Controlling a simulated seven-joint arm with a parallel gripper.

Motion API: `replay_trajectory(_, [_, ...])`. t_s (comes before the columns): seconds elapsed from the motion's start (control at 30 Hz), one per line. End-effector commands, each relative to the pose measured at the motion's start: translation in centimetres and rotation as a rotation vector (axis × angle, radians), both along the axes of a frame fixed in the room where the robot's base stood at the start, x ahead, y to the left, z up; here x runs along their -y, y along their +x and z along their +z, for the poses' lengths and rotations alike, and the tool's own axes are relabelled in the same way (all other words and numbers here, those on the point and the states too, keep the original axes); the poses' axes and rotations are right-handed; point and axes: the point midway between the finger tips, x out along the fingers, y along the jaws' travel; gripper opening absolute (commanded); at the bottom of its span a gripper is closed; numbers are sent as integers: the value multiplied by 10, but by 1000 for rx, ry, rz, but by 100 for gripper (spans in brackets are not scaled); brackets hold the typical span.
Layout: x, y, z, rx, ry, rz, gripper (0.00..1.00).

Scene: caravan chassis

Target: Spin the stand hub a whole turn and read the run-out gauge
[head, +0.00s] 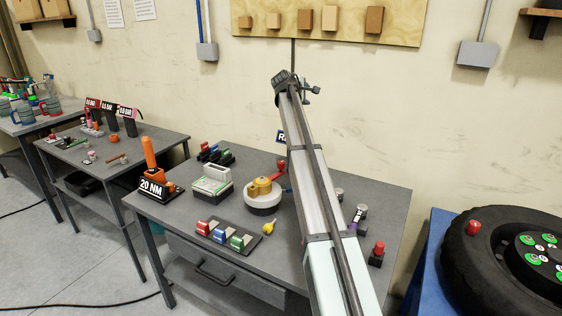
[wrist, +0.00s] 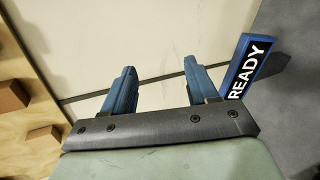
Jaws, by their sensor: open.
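A round white drum with a dark base and a brass-yellow top (head: 263,196) stands mid-bench, left of my arm; it may be the stand hub, but I cannot be sure. A red knob (head: 281,166) stands just behind it. I cannot make out a run-out gauge or reading; my arm hides part of the bench. A blue READY sign (wrist: 248,66) shows in the wrist view, mostly hidden by my arm in the head view (head: 281,137). My gripper (wrist: 160,68) is open and empty, raised high near the wall, well above the bench.
The grey bench (head: 180,226) also holds an orange-handled 20 NM tool (head: 150,172), a white-and-green box (head: 212,180), a tray of coloured blocks (head: 228,236), a yellow key-like piece (head: 269,227) and a red button (head: 378,249). A wheel (head: 462,262) lies at right.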

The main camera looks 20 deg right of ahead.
Motion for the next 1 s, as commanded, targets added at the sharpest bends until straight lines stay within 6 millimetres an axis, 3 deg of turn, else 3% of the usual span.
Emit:
replay_trajectory(0.03, [-5, 9, -9, -36, 94, -18, 58])
replay_trajectory(0.2, [-41, 6, -57, -223, 432, -63, 58])
replay_trajectory(0.33, [-78, -15, -83, -399, 656, -76, 58])
replay_trajectory(0.5, [-114, -52, -97, -605, 827, -89, 58])
replay_trajectory(0.7, [-122, -78, -100, -726, 867, -136, 58])
replay_trajectory(0.87, [-123, -83, -107, -743, 871, -151, 58])
replay_trajectory(1.0, [-122, -83, -124, -742, 870, -151, 58])
